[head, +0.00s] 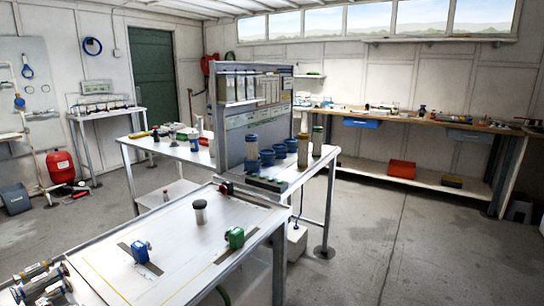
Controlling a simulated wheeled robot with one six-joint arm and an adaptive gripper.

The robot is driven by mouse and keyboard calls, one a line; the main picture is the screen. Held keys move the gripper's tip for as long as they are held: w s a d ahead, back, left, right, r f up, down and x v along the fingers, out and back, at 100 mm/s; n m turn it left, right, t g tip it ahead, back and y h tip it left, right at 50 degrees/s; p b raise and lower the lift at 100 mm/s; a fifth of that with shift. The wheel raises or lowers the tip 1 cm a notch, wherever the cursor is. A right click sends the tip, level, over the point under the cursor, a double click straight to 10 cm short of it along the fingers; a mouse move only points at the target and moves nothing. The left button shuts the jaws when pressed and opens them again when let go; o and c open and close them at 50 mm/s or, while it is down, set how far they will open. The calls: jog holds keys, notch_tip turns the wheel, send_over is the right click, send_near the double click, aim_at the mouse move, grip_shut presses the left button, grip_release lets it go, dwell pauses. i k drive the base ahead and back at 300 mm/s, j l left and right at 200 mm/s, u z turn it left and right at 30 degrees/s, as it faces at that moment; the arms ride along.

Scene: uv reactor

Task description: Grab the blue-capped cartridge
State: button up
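Several upright cartridges stand on the far bench beside the upright panel. A third, taller cartridge (317,142) has a greenish cap. They are small here, so I cannot tell for sure which cap is the blue one. My gripper is not in view.
Blue cups (267,159) stand between the cartridges. The near white table (185,240) holds a grey cylinder (200,212), a blue fitting (140,252) and a green fitting (235,238). Metal tubes (40,284) lie at its near left corner. The floor (400,240) on the right is clear.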

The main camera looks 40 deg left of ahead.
aim_at(250, 139)
jog(key=i+l+u, duration=0.2)
jog(key=i, duration=1.5)
jog(key=i+u, duration=0.4)
jog(key=i+l+u, duration=0.1)
jog(key=i+u, duration=0.5)
jog(key=u, duration=0.2)
jog(key=i+u, duration=0.25)
jog(key=u, duration=0.2)
jog(key=i+l+u, duration=0.2)
jog(key=u, duration=0.2)
jog(key=i+l+u, duration=0.2)
jog(key=u, duration=0.25)
jog(key=i+l+u, duration=0.4)
jog(key=k+j, duration=0.1)
